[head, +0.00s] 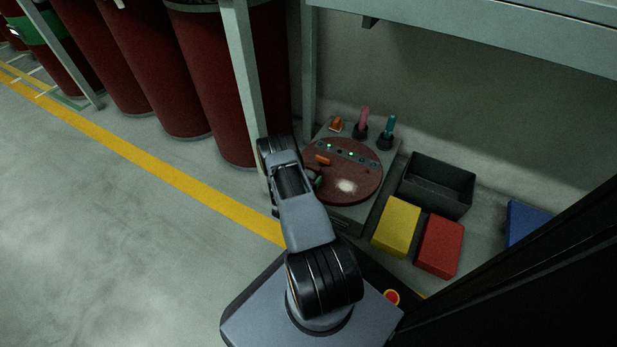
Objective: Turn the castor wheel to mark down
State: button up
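A dark red round disc (362,184) lies on a grey panel box (387,175) on the floor under the shelf. On it are an orange bar (323,160), a row of small dark pieces with green lights, and a bright pale patch at its front. I cannot make out a castor wheel or a mark for sure. A small dark rounded part with a green tint (316,180) shows at the disc's left edge beside my arm; I cannot tell whether it is a wheel or my gripper. My arm hides the disc's left side, and my gripper's fingers cannot be made out.
Pink (364,118) and teal (391,126) handles stand behind the disc. A black open bin (437,181), a yellow block (396,226) and a red block (440,246) lie to the right. Shelf posts (245,80) and red drums (215,80) stand left; floor is clear beyond the yellow line.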

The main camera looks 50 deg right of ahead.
jog(key=c, duration=0.6)
jog(key=shift+m, duration=0.4)
jog(key=m, duration=0.3)
jog(key=shift+s+m, duration=0.15)
jog(key=shift+m, duration=0.25)
jog(key=shift+f+m, duration=0.1)
jog(key=shift+m, duration=2.1)
jog(key=o, duration=0.7)
jog(key=shift+a, duration=0.1)
jog(key=shift+o, duration=1.1)
jog(key=shift+s, duration=0.15)
